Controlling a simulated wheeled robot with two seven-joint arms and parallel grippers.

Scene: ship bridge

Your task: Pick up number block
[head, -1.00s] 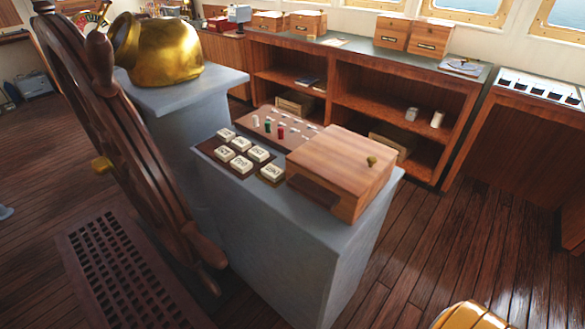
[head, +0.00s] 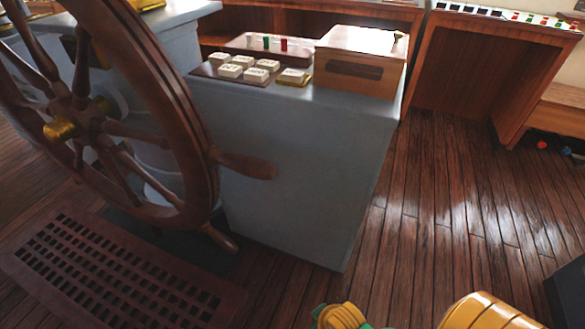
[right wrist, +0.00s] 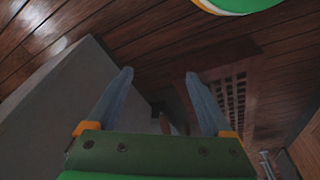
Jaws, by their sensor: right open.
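Several white number blocks (head: 243,66) sit in a dark tray (head: 201,70) on top of the grey pedestal (head: 290,140) in the head view. One more block (head: 293,76) stands on a small yellowish base to their right. The numbers are too small to read here. My right gripper (right wrist: 158,82) shows in the right wrist view with its two fingers apart and nothing between them. It hangs over the floor beside the pedestal. My left gripper is not in view.
A wooden box (head: 358,65) stands at the right of the pedestal top. A rack with coloured pegs (head: 267,43) lies behind the blocks. The ship's wheel (head: 190,130) stands close on the left, with a floor grating (head: 120,270) below.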

